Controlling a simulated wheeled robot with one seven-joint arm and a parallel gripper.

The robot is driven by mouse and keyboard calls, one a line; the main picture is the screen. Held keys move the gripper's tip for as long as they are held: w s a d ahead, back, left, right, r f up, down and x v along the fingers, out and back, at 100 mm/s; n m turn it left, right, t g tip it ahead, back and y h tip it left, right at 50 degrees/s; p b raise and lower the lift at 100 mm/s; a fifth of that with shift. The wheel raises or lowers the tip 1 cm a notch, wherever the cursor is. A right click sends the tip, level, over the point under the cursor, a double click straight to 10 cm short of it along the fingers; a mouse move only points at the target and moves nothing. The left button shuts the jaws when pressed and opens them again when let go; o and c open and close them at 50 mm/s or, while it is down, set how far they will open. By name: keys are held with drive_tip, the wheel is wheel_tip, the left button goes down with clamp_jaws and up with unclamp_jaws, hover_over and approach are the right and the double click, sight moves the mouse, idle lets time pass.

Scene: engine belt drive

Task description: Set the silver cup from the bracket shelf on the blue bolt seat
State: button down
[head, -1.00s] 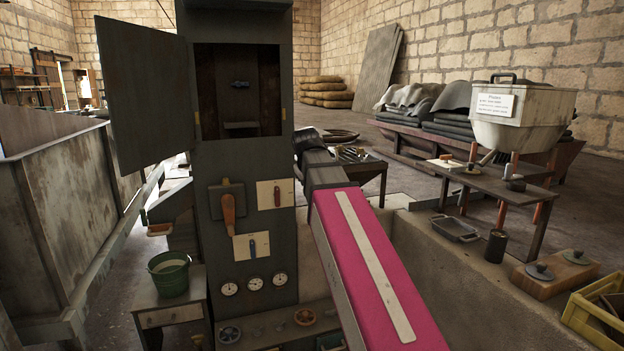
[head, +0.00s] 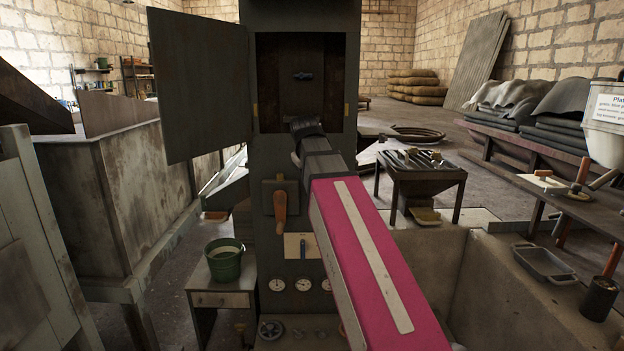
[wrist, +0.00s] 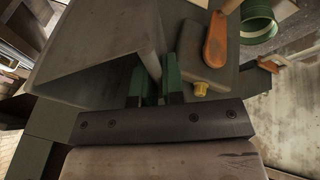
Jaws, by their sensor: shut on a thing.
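My gripper (wrist: 154,88) shows two green fingers close together in the wrist view. In the head view my dark wrist reaches up in front of the lower part of the cabinet opening, and the fingertips do not show clearly. I cannot make out the bracket shelf.
The cabinet door (head: 200,85) stands open to the left. An orange-handled lever (head: 280,208) sits below the opening; it also shows close to the fingers in the wrist view (wrist: 216,42). A green bucket (head: 224,262) stands at lower left, a small table (head: 420,172) at right.

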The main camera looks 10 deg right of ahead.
drive_tip(key=shift+w+a+r+n, duration=0.15)
drive_tip(key=shift+a+r+n, duration=0.05)
drive_tip(key=shift+r, duration=0.25)
drive_tip(key=shift+w+a+r+n, duration=0.15)
drive_tip(key=shift+a+r+n, duration=0.05)
drive_tip(key=shift+r, duration=0.2)
drive_tip(key=s+a+r+n+y, duration=0.1)
drive_tip(key=a+r+n+y, duration=0.15)
drive_tip(key=r+n, duration=0.65)
drive_tip(key=s+a+r+n+y, duration=0.1)
drive_tip(key=s+r+n+y, duration=0.15)
drive_tip(key=r, duration=1.15)
drive_tip(key=shift+g, duration=0.4)
drive_tip(key=shift+w+d+f, duration=0.25)
drive_tip(key=shift+w+d, duration=0.45)
drive_tip(key=shift+w, duration=2.7)
drive_tip(key=shift+w+d+f, duration=0.25)
drive_tip(key=shift+w+d, duration=0.4)
drive_tip(key=shift+w, duration=2.7)
drive_tip(key=shift+w+d+f, duration=0.25)
drive_tip(key=shift+w+d, duration=0.45)
drive_tip(key=shift+w, duration=2.7)
drive_tip(key=shift+f, duration=0.55)
drive_tip(key=c, duration=1.1)
unclamp_jaws()
